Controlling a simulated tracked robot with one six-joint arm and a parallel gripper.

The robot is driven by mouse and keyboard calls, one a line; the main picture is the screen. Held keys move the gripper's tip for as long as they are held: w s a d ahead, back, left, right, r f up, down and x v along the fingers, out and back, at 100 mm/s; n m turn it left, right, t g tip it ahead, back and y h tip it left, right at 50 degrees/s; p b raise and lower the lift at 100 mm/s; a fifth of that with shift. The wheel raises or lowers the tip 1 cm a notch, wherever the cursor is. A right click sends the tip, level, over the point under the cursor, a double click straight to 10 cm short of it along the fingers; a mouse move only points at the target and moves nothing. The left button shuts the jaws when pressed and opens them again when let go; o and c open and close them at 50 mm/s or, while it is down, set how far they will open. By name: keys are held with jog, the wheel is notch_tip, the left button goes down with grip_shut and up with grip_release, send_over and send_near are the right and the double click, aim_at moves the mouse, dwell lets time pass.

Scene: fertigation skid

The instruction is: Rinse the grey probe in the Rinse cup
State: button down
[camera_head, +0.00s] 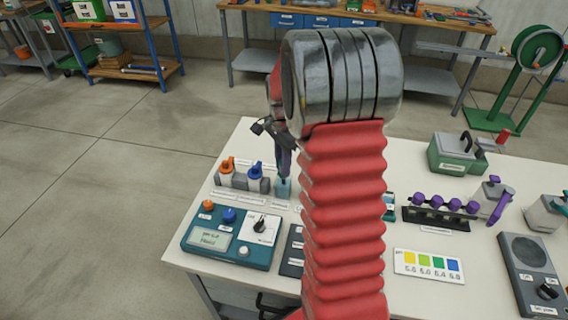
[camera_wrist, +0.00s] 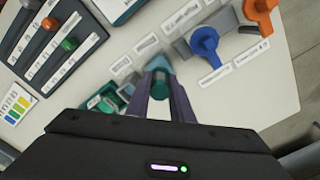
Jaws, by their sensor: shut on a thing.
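My gripper (camera_wrist: 160,92) points down with its dark purplish fingers close together, shut on a narrow grey piece (camera_wrist: 160,84), which I take to be the grey probe; the fingers hide most of it. In the head view my gripper (camera_head: 283,165) is directly above a small blue-teal cup (camera_head: 283,188), probably the Rinse cup. The cup (camera_wrist: 158,64) also shows just beyond the fingertips in the wrist view. I cannot tell whether the probe's tip is inside the cup or above it.
Orange-topped (camera_head: 227,166) and blue-topped (camera_head: 254,171) probes stand in holders left of the cup. A teal meter box (camera_head: 232,232) with knobs sits in front. Purple-capped vials (camera_head: 440,212) stand in a rack at right. My red arm hides the table's middle.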

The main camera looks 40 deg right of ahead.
jog(key=shift+f, duration=0.8)
jog(key=shift+r, duration=4.3)
jog(key=shift+s, duration=0.15)
